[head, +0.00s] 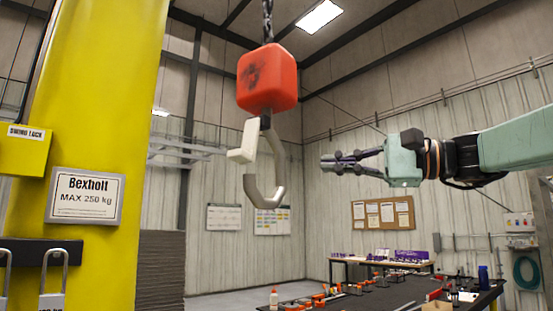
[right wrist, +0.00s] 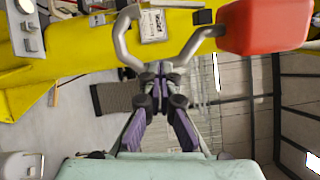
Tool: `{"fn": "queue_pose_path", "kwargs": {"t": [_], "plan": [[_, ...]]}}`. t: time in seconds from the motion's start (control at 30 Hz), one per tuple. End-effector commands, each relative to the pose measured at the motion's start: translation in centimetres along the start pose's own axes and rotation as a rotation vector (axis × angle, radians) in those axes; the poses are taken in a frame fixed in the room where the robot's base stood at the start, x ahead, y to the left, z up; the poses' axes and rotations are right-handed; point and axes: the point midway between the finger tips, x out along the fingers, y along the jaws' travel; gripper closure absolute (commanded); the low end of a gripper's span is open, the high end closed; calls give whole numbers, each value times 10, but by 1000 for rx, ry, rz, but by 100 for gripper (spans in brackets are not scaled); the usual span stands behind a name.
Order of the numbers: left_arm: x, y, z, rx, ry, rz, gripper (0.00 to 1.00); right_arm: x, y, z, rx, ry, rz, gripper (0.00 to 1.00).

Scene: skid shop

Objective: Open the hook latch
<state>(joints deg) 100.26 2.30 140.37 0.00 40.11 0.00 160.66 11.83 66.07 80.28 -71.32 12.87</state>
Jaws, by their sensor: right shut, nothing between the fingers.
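A grey metal hook (head: 279,165) hangs below a red block (head: 267,78) on a chain. A cream latch (head: 247,140) is on the hook's left side, its lower end above the hook's upturned tip with a small gap in the picture. My right gripper (head: 324,162) is shut and empty, to the right of the hook and apart from it, pointing at it. In the right wrist view the hook (right wrist: 128,45) and red block (right wrist: 262,26) lie beyond the shut fingertips (right wrist: 160,70), which cover part of the hook. My left gripper is out of view.
A yellow column (head: 95,140) with a load plate (head: 86,196) and a dark rack of padlocks (head: 40,253) stands left of the hook. A dark worktable (head: 390,293) with tools is low at right. The air around the hook is clear.

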Motion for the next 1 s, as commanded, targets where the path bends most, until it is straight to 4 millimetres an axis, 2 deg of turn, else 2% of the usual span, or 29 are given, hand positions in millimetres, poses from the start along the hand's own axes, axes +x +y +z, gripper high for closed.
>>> {"fn": "queue_pose_path", "kwargs": {"t": [0.17, 0.63, 0.8, 1.0], "plan": [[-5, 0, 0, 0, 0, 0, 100, 18, 1, 0, 6, -6, 8, 100], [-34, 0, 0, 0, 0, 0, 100, 104, 1, 1, 5, -7, 10, 100], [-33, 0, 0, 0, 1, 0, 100, 106, 1, 24, 4, -7, 7, 100], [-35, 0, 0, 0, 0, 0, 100, 108, 2, 38, 5, -7, 6, 100]]}}
